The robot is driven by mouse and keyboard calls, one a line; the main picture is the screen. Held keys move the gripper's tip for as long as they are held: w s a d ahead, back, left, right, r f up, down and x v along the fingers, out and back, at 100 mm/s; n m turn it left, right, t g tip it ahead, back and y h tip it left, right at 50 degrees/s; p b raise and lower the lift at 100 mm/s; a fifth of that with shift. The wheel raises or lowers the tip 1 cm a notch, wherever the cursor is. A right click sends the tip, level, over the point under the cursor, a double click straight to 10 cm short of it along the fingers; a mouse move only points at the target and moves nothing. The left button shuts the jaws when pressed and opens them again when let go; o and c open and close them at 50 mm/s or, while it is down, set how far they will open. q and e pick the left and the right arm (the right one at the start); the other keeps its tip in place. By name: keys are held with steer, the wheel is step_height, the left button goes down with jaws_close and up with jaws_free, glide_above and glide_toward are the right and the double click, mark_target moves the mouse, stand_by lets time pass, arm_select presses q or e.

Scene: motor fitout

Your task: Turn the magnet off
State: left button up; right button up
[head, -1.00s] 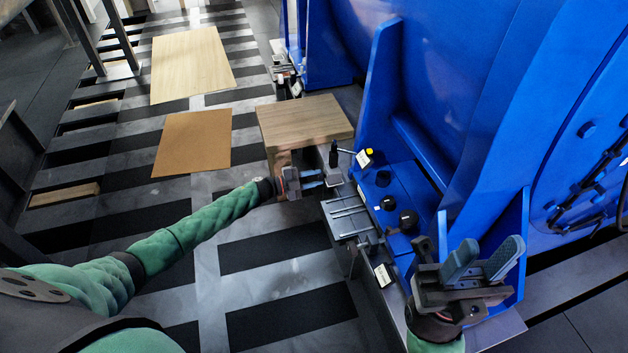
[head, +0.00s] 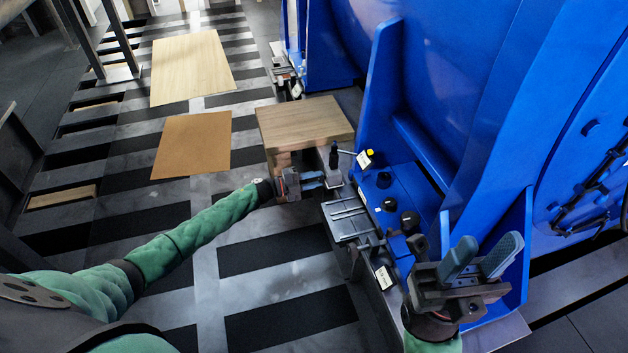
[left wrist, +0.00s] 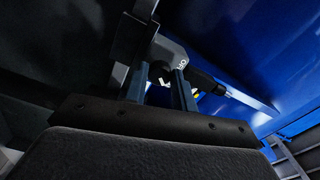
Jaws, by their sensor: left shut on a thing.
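The magnet (head: 334,179) is a small grey block with a black post and handle above it, at the near edge of the blue machine's base. My right gripper (head: 482,257) is open and empty at the right, above the base's near end.
The blue machine (head: 450,110) fills the right side. Black knobs (head: 409,220) stand on its base, and a slotted grey plate (head: 347,220) lies just nearer than the magnet. A wooden block (head: 306,122) stands behind my left gripper.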

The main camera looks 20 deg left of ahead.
arm_select(q)
steer(key=o, duration=1)
steer(key=shift+s+a, duration=0.1)
steer(key=v, duration=0.7)
steer(key=shift+s+a+p, duration=0.15)
steer(key=shift+a+p, duration=0.05)
steer(key=shift+p, duration=0.25)
